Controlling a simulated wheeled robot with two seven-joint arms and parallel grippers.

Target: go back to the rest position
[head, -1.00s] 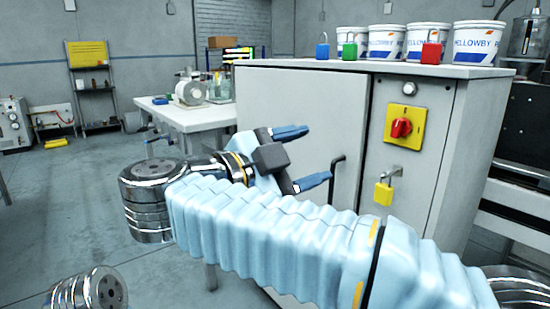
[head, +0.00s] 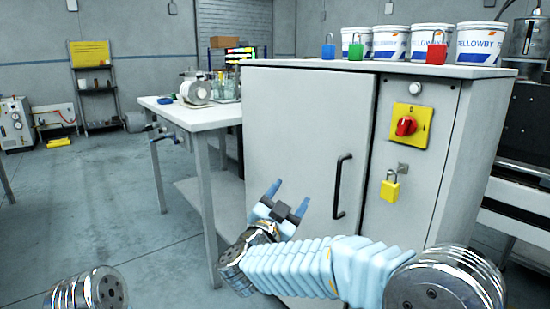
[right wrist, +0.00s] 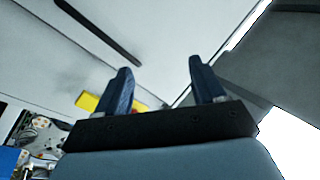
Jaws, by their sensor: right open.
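My right gripper (head: 286,198) is open and empty, low in front of the grey cabinet's door (head: 300,150), to the left of the black door handle (head: 342,186). In the right wrist view its two blue fingers (right wrist: 162,88) stand apart with nothing between them. A yellow padlock (head: 390,190) hangs on the cabinet front below the red rotary switch (head: 405,126) on its yellow plate. My left gripper does not show; only a metal part of me is at the lower left.
Red, green and blue padlocks stand on the cabinet top (head: 400,69) before several white tubs (head: 433,41). A white table (head: 195,112) with equipment stands left of the cabinet. The floor (head: 90,210) at left is clear.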

